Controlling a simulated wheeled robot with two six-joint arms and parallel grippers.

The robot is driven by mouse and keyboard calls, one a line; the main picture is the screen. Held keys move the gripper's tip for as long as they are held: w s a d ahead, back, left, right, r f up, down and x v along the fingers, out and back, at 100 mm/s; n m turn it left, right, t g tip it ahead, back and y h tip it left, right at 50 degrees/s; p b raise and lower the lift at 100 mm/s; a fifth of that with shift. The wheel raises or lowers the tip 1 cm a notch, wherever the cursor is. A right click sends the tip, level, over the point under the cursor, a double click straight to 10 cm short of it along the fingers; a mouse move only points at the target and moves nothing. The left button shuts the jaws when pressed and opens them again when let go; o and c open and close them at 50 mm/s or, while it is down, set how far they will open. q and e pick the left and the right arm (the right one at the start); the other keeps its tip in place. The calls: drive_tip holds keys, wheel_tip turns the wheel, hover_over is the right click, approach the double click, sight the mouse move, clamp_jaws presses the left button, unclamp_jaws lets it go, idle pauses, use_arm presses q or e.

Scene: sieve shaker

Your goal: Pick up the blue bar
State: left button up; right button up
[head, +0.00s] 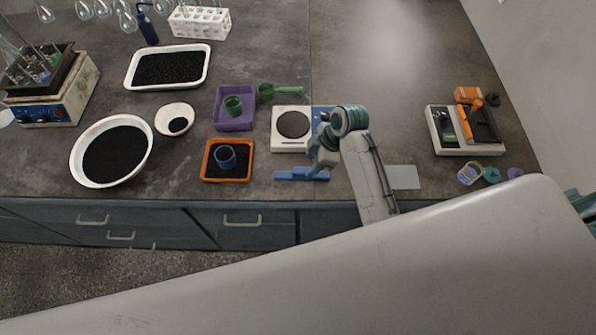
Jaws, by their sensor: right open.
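The blue bar (287,175) lies flat on the grey bench near the front edge, just in front of the white scale. My right gripper (315,171) is over the right part of the bar and hides some of it. It is open. I cannot tell whether its fingers are around the bar or still above it. My left gripper is not in view.
The white scale (276,145) stands right behind the bar. A grey plate (405,178) lies to the right. The bench front edge is close.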

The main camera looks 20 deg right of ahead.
sight(304, 170)
drive_tip(key=shift+x, duration=1.2)
drive_tip(key=shift+w+a+f, duration=0.15)
drive_tip(key=shift+f+p, duration=0.15)
drive_tip(key=shift+p, duration=0.35)
drive_tip(key=p+x, duration=0.2)
drive_tip(key=x, duration=0.2)
drive_tip(key=shift+w, duration=0.1)
drive_tip(key=shift+f, duration=0.4)
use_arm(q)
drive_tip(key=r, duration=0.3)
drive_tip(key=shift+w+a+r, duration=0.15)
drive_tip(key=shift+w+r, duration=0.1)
use_arm(e)
clamp_jaws()
